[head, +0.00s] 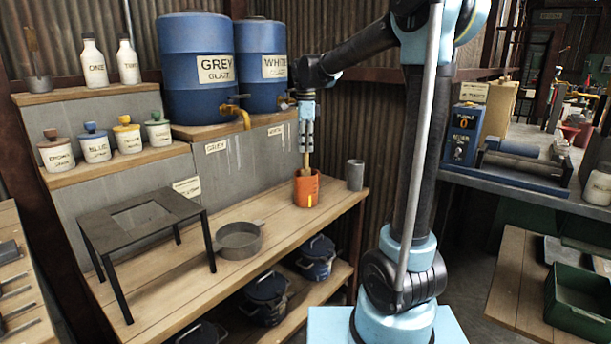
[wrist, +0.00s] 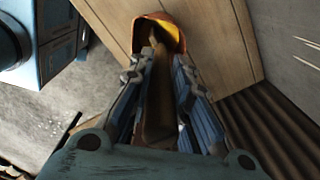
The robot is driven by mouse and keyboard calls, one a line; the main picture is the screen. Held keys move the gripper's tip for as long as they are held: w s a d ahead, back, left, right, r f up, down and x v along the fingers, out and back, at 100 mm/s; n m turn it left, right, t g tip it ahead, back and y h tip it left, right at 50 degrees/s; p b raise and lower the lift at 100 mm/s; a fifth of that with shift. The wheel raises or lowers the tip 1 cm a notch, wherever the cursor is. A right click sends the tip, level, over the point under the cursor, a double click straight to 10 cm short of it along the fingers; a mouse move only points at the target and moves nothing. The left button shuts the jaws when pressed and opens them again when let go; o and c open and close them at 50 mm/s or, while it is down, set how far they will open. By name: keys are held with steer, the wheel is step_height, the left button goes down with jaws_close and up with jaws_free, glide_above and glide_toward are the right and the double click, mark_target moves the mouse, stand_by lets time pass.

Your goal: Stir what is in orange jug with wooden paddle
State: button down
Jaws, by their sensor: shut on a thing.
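The orange jug (head: 312,191) stands upright on the wooden bench, with a yellow mark on its side. The wrist view shows its orange rim (wrist: 174,22) and some yellow inside. The wooden paddle (head: 306,163) hangs nearly upright from my gripper (head: 306,125), with its lower end inside the jug. In the wrist view the paddle (wrist: 158,110) runs between the fingers of my gripper (wrist: 160,75) toward the jug's mouth. My gripper is shut on the paddle above the jug. The paddle's tip and most of the jug's contents are hidden.
A grey cup (head: 355,175) stands close right of the jug. A grey pan (head: 238,241) and a dark metal stand (head: 100,215) are to its left. Blue glaze barrels (head: 197,90) with a yellow tap (head: 241,115) stand behind. Bare bench (head: 275,215) lies between pan and jug.

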steer(key=shift+r, duration=5.95)
steer(key=shift+r, duration=1.9)
